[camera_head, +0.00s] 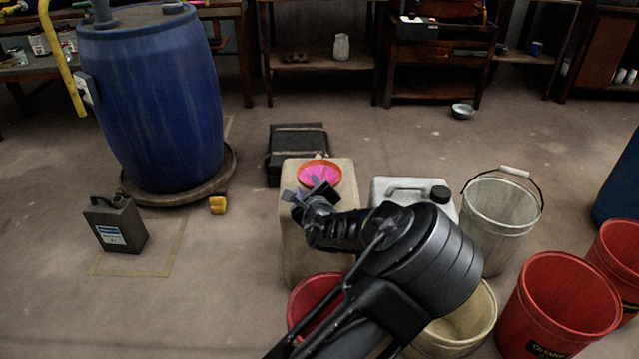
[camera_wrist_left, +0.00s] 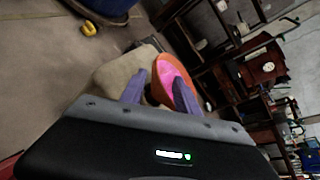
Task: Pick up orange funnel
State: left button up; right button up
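The orange funnel (camera_head: 320,172), with a bright pink inside, sits on top of a beige canister (camera_head: 296,240) in the head view. It also shows in the left wrist view (camera_wrist_left: 168,72), just beyond the fingers. My left gripper (camera_head: 305,188) is at the near side of the funnel, over the canister top. In the left wrist view its two purple fingers (camera_wrist_left: 159,91) are spread apart with nothing held between them. One finger overlaps the funnel's rim in that view; I cannot tell whether it touches. My right gripper is in neither view.
A grey-white canister (camera_head: 387,189) stands right of the beige one, partly behind my arm. A metal bucket (camera_head: 499,214), red buckets (camera_head: 560,305) and a cream bucket (camera_head: 468,325) crowd the right. A black case (camera_head: 297,142) lies behind.

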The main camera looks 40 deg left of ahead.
aim_at(305, 180)
pick_arm(q)
jog(key=b+x, duration=0.2)
jog(key=x, duration=0.3)
jog(key=shift+a+f, duration=0.15)
jog(key=shift+f, duration=0.1)
jog(key=shift+w+a+b, duration=0.2)
jog(key=shift+w+b, duration=0.1)
jog(key=shift+c, duration=0.5)
grip_shut()
